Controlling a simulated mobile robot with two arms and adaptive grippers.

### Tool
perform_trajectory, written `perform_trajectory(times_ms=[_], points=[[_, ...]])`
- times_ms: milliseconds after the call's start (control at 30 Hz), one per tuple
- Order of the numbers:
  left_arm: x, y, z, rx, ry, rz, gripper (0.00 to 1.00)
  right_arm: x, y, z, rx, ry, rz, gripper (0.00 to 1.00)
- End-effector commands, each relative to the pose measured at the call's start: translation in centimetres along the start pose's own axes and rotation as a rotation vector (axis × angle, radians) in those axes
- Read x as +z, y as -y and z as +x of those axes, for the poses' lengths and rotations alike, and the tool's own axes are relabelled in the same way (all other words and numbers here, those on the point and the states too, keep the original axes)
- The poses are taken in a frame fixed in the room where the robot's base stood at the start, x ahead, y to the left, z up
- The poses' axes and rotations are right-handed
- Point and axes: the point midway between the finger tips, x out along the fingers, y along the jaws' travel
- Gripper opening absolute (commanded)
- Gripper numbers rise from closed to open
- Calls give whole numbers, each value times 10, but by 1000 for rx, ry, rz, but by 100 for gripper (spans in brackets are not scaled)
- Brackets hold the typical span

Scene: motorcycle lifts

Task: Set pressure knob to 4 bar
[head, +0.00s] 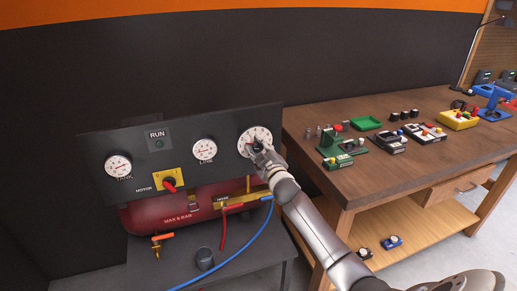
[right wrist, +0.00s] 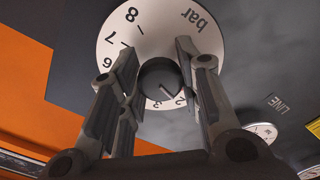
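The pressure knob (right wrist: 158,78) is a dark round knob in the middle of a white dial (right wrist: 150,32) marked "bar". A pale mark on the knob points down, roughly towards the 2 and 3; its exact reading is hard to tell. In the head view the dial (head: 247,133) is at the panel's upper right. My right gripper (head: 259,146) is in front of it and partly hides the knob. In the right wrist view its fingers (right wrist: 159,70) stand apart on either side of the knob, very close to it, with no clear contact. My left gripper is not in view.
The black panel (head: 110,140) also carries the TANK gauge (head: 118,166), LINE gauge (head: 204,150) and red-yellow motor switch (head: 169,182). A red compressor tank (head: 150,218) and blue hose (head: 235,257) are below. A wooden workbench (head: 350,185) with several fixtures stands to the right.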

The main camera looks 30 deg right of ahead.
Motion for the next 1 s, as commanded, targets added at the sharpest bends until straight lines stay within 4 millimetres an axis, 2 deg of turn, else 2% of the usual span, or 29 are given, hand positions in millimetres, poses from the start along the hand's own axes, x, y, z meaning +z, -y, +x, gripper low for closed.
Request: perform_trajectory(times_ms=[100,467,1000], points=[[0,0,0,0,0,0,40,0,1,0,-1,1,0,8],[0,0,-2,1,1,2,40,0,1,0,-1,2,75,8],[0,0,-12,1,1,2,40,0,1,0,-2,4,532,8]])
